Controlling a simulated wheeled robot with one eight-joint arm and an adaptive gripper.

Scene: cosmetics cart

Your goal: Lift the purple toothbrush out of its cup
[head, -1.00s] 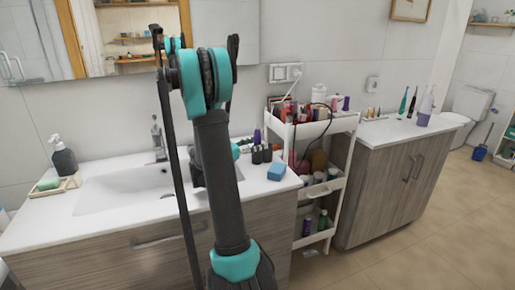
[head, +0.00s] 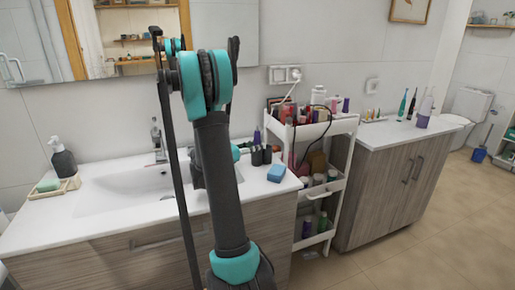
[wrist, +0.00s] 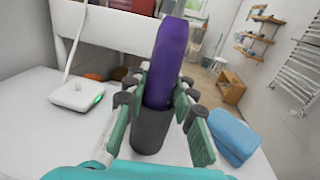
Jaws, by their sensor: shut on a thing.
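The thick purple toothbrush (wrist: 168,55) stands slightly tilted in a dark grey cup (wrist: 150,132) in the wrist view, its lower end hidden inside the cup. My gripper (wrist: 160,92) has its teal and dark fingers on either side of the toothbrush just above the cup's rim, shut on it. In the head view the purple toothbrush (head: 257,135) shows small on the sink counter. My arm hides most of the gripper there.
A blue block (wrist: 232,135) lies to the right of the cup on the white counter (wrist: 50,140). A white device with a cable (wrist: 76,96) sits at the left. A loaded white cart (head: 318,127) stands beside the counter.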

